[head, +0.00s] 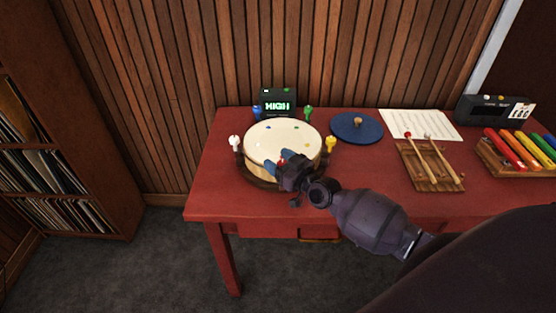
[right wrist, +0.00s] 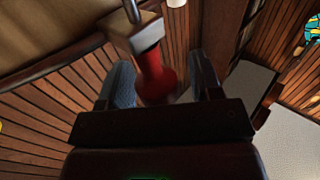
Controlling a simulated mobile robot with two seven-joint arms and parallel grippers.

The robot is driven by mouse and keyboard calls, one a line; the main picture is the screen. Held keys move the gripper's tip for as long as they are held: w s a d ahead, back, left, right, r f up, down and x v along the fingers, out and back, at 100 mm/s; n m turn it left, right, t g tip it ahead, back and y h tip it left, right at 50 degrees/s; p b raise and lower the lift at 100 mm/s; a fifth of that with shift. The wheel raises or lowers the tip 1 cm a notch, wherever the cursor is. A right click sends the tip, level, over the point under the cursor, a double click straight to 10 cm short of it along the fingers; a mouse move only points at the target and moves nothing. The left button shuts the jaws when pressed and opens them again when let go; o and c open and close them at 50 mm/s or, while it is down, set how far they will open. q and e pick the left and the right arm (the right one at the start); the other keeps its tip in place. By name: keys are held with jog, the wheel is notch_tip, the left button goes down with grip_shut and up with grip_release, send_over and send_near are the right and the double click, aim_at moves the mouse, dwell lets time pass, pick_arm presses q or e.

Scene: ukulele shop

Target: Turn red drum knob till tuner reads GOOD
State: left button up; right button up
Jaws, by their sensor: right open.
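The drum (head: 283,138) has a cream head and a wooden body and stands at the left of the red table. Its red knob (right wrist: 155,75) sits between the two fingers of my right gripper (right wrist: 163,80) in the right wrist view, with a gap visible on the right side. In the head view my right gripper (head: 279,161) is at the drum's front edge, mostly covering the red knob. The jaws are open around the knob. The tuner (head: 278,104) behind the drum reads HIGH in green. My left gripper is out of view.
Blue (head: 257,112), green (head: 308,112), white (head: 235,142) and yellow (head: 330,143) knobs ring the drum. A blue disc (head: 357,128), a paper sheet (head: 419,124) and mallets on a wooden board (head: 418,176) lie to the right. The table's front left is clear.

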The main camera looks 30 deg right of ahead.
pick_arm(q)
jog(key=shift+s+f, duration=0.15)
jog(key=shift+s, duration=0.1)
pick_arm(e)
jog(key=shift+w, duration=0.15)
jog(key=c, duration=0.9)
pick_arm(q)
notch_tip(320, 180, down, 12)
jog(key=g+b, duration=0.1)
jog(key=b, duration=1.2)
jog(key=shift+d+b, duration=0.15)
jog(key=shift+b, duration=0.2)
pick_arm(e)
jog(key=n+g+y, duration=0.1)
jog(key=n+y, duration=0.1)
jog(key=n+g+y, duration=0.2)
jog(key=y, duration=0.1)
jog(key=n+g+y, duration=0.1)
jog(key=y, duration=0.2)
jog(key=shift+s+a+f+n, duration=0.2)
jog(key=shift+a+n, duration=0.2)
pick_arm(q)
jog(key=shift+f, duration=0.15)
pick_arm(e)
jog(key=shift+r+g+y, duration=0.15)
jog(key=shift+g+y, duration=0.15)
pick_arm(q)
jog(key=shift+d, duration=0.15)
pick_arm(e)
jog(key=o, duration=0.9)
